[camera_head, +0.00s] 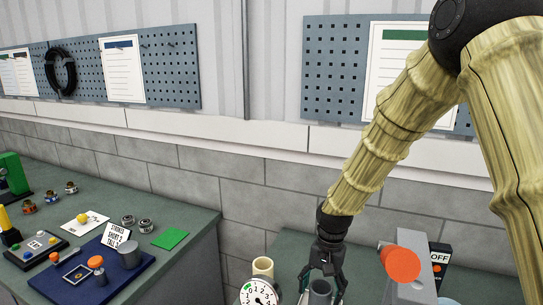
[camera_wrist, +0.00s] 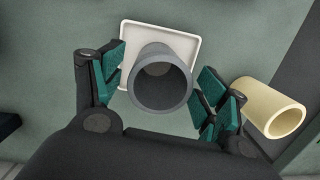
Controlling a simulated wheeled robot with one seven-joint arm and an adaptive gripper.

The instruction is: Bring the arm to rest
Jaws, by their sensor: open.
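My arm reaches down from the upper right in the head view, with my gripper (camera_head: 322,284) low over the right-hand table. In the wrist view my gripper (camera_wrist: 160,92) is open, its two teal-padded fingers on either side of a grey hollow cylinder (camera_wrist: 160,80). The same grey cylinder (camera_head: 319,291) shows between the fingers in the head view. It stands on a square white plate (camera_wrist: 188,44). The fingers look apart from the cylinder, with small gaps at both sides.
A cream tube (camera_wrist: 270,107) is close by on the right in the wrist view. A dial gauge (camera_head: 258,292) and a grey post with an orange knob (camera_head: 402,264) flank my gripper. The left table (camera_head: 195,232) holds a blue mat (camera_head: 85,278) and several small parts.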

